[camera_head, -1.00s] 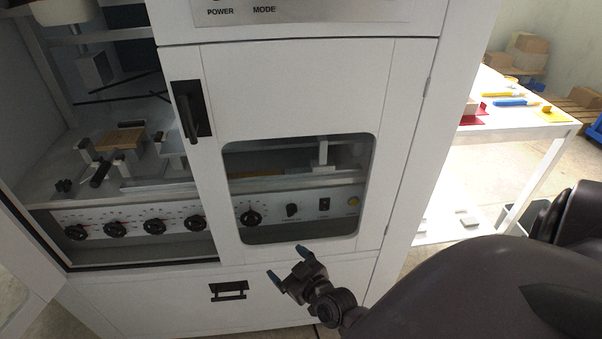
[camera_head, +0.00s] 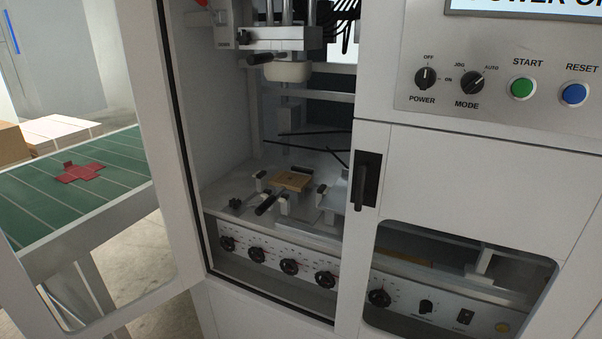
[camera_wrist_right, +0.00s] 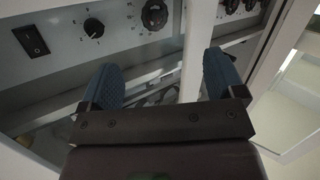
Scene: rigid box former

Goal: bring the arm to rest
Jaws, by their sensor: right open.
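My right gripper (camera_wrist_right: 160,80) shows in the right wrist view, its two blue fingers spread apart with nothing gripped. A white upright post (camera_wrist_right: 197,50) of the machine appears beyond and between the fingers; I cannot tell the distance. No arm or gripper of mine shows in the head view. The white box-forming machine (camera_head: 470,180) fills the middle and right of the head view. Its left door (camera_head: 160,120) stands open, and its right door with a black handle (camera_head: 367,180) is closed.
Inside the machine, a tan block (camera_head: 292,181) sits among clamps under the press head (camera_head: 288,71). A row of black knobs (camera_head: 289,266) lies below. At left, a green-topped table (camera_head: 40,215) holds a red cross-shaped blank (camera_head: 82,172). Open floor shows between table and machine.

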